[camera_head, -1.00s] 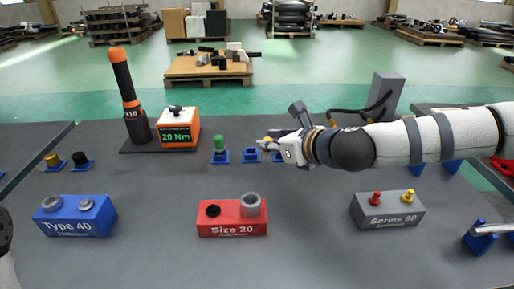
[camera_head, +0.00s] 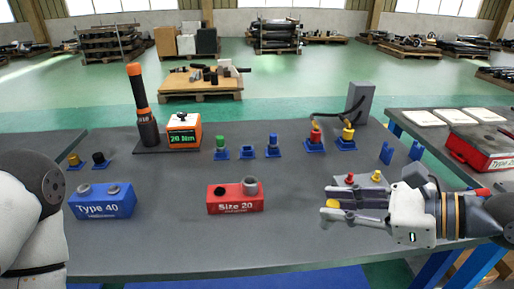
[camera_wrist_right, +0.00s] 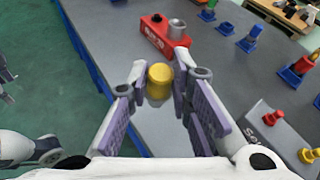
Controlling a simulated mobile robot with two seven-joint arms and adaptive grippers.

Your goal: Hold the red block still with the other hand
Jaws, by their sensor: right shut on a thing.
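The red block (camera_head: 236,206), marked Size 20, stands on the grey table with a dark opening on its left and a grey ring on its right. It also shows in the right wrist view (camera_wrist_right: 158,38). My right gripper (camera_head: 331,204) is right of the block, apart from it, shut on a yellow cylinder (camera_wrist_right: 159,80). My left arm (camera_head: 32,225) comes in at the left edge. Its gripper is out of view, and nothing touches the red block.
The blue Type 40 block (camera_head: 102,203) stands left of the red block. Blue holders, one with a green piece (camera_head: 220,144), stand behind it. A grey block (camera_wrist_right: 285,135) is partly hidden by my right gripper in the head view. Table between the blocks is clear.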

